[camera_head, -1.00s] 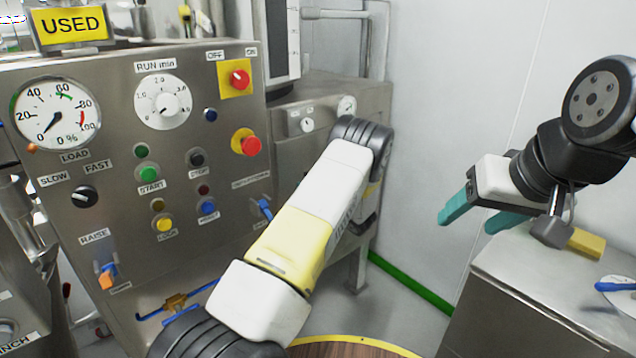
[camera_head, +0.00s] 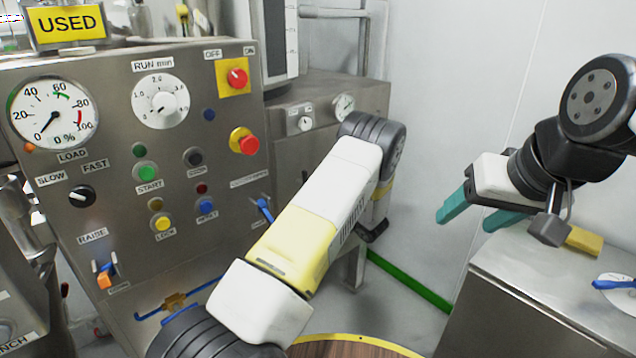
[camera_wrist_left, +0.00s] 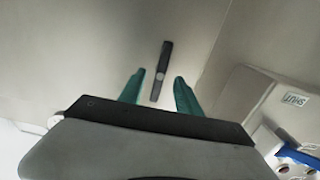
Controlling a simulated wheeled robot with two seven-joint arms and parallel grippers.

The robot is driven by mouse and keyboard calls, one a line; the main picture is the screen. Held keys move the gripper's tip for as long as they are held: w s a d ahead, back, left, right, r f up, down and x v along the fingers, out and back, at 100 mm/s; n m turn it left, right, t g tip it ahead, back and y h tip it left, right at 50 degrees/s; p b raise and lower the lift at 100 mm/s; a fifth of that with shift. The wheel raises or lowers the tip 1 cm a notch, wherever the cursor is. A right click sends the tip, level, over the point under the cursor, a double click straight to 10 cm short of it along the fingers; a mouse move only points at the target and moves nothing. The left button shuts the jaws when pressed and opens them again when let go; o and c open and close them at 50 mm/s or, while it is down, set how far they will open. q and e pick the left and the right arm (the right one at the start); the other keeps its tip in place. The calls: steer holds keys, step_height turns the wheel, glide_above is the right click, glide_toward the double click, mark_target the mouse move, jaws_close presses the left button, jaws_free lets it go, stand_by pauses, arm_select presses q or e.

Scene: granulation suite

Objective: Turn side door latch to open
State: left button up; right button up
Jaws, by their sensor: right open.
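In the head view my left forearm hides the latch and the left fingers. My right gripper (camera_head: 466,222) is open and empty, in the air beside the pale wall.
The steel control panel (camera_head: 110,190) with gauge, dial and buttons fills the left. In the left wrist view, a blue handle (camera_wrist_left: 292,148) and a "SHUT" label (camera_wrist_left: 295,99) are at right.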

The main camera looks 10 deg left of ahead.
arm_select(q)
steer(key=shift+v, duration=1.65)
